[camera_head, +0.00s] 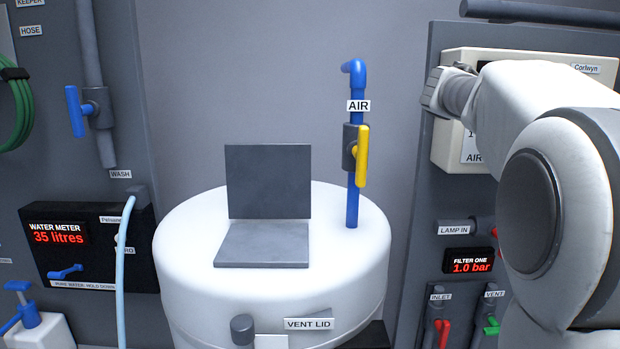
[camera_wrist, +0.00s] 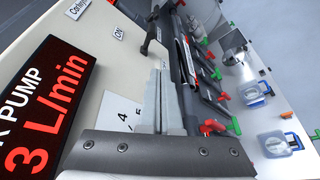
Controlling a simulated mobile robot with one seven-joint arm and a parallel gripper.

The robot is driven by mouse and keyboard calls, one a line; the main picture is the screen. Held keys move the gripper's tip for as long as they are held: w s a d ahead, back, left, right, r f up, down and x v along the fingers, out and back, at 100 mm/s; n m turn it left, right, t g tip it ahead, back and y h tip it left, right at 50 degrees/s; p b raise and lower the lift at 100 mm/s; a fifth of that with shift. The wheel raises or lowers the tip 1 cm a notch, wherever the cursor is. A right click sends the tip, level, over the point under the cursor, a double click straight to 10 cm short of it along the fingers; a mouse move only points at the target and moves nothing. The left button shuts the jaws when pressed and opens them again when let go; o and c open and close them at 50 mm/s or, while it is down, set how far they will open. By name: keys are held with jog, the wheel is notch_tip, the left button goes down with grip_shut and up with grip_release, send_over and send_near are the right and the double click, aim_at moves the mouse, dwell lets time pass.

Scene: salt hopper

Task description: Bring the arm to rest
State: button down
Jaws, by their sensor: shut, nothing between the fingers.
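My arm (camera_head: 540,95) reaches in from the right of the head view, bent, with its far end in front of the cream Corlwyn box (camera_head: 590,60). The fingertips cannot be made out there. In the wrist view my gripper (camera_wrist: 161,90) shows from behind its dark mount, with its pale fingers shut together and empty. The fingers lie over the face of the cream box (camera_wrist: 95,30), close to a white numbered scale (camera_wrist: 122,115). Whether they touch the box I cannot tell.
A red pump display (camera_wrist: 50,105) and a dark lever by the ON label (camera_wrist: 152,35) are near the fingers. The white drum (camera_head: 190,255) with its raised grey flap (camera_head: 268,180) and the yellow-handled air pipe (camera_head: 362,155) stand left of my arm. Red and green valve handles (camera_head: 443,330) sit below.

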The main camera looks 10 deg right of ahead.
jog(key=s+a+f+m+t+y+b, duration=0.1)
jog(key=s+a+f+m+y, duration=0.2)
jog(key=a+f, duration=0.7)
jog(key=s+a+f+m+t+y+b, duration=0.1)
jog(key=s+a+f+m+y+b, duration=0.1)
jog(key=s+a+f+y, duration=0.4)
jog(key=s+a+f+m+t+y+b, duration=0.1)
jog(key=s+a+f+m+y, duration=0.3)
jog(key=s+a+f, duration=0.8)
jog(key=a+f+y+b, duration=0.1)
jog(key=a+f, duration=0.2)
jog(key=a, duration=0.2)
jog(key=shift+s+a+f+y, duration=0.15)
jog(key=shift+s+f+y, duration=0.1)
jog(key=shift+f+y, duration=0.05)
